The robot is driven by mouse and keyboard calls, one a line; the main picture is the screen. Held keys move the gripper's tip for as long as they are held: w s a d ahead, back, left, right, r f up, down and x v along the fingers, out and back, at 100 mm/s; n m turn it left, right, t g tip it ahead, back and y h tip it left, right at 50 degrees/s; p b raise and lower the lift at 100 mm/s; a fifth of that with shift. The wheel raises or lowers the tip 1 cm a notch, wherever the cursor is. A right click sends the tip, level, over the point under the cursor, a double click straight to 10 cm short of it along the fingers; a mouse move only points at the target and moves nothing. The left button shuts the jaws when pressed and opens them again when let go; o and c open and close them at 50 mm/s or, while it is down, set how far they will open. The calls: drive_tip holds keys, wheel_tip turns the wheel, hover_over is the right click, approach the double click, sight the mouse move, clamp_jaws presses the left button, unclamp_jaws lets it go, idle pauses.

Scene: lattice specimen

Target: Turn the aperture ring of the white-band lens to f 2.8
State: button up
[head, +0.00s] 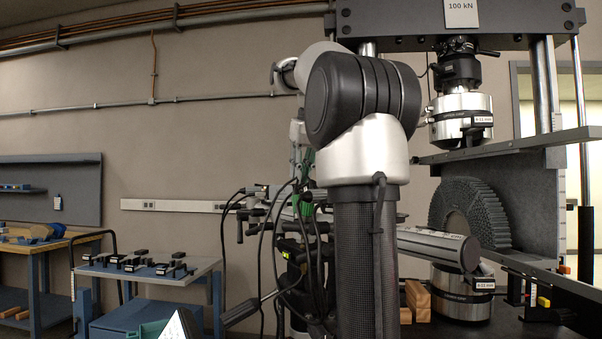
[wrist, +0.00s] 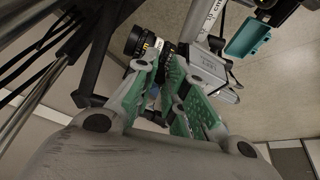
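A black camera lens (wrist: 134,40) shows in the wrist view, at the top, left of the middle. It has a ribbed barrel and small white and yellow markings, too small to read.
A silver-grey device (wrist: 207,68) and a teal tray-like part (wrist: 248,36) lie right of the fingers. In the head view a testing machine (head: 400,22) with a grey lattice arch (head: 487,205) stands at the right. A small table (head: 203,268) with clamps and a workbench (head: 30,247) stand left.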

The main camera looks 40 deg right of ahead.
clamp_jaws()
drive_tip(key=shift+w+d+g+y, duration=0.2)
drive_tip(key=shift+w+g+y, duration=0.1)
drive_tip(key=shift+w+g, duration=0.3)
drive_tip(key=shift+w+d+g+y, duration=0.15)
drive_tip(key=shift+g+y, duration=0.15)
drive_tip(key=shift+g, duration=0.5)
drive_tip(key=shift+o, duration=1.3)
unclamp_jaws()
drive_tip(key=shift+r, duration=0.1)
